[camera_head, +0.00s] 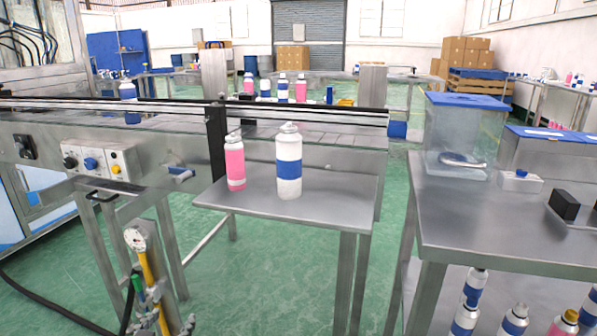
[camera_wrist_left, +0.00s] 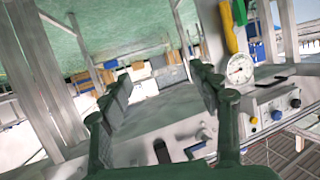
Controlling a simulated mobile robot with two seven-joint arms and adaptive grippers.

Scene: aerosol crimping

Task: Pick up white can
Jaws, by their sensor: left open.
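The white can (camera_head: 289,180) stands upright on a small steel table (camera_head: 330,205). It has a blue band around its middle and a pale cap. A pink can (camera_head: 235,165) with a white top stands just left of it, a little apart. My left gripper (camera_wrist_left: 160,85) shows in the left wrist view, its two dark green fingers spread with nothing between them. I cannot make out the white can in that view, nor the left gripper in the head view. My right gripper is in neither view.
A conveyor (camera_head: 330,118) with a dark rail runs behind the small table. A control panel (camera_head: 100,162) and pressure gauge (camera_head: 135,238) are at left. A right table (camera_head: 480,225) bears a clear blue-lidded box (camera_head: 462,140). The small table's front part is bare.

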